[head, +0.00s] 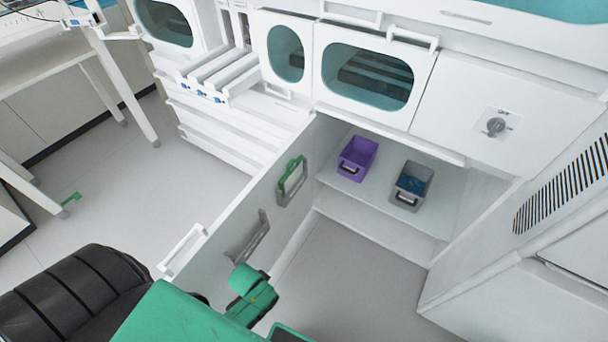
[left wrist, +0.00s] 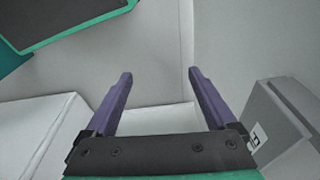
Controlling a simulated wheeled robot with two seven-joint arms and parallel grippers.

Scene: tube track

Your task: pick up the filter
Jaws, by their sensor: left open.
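A small pale panel with a green frame (head: 291,178), which may be the filter, is on the inner face of the open white cabinet door (head: 225,215) in the head view. Nothing is labelled as a filter, so I cannot be sure. My left gripper (left wrist: 159,73) shows in the left wrist view with its two purple fingers apart and nothing between them. A pale floor or wall surface lies beyond the fingertips. My right gripper is not in view.
A grey bracket (head: 250,237) is also on the door. In the open cabinet, a purple bin (head: 357,157) and a grey bin (head: 411,186) with dark blue contents stand on a shelf. In the left wrist view, a grey labelled box (left wrist: 285,125) is close to the right finger.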

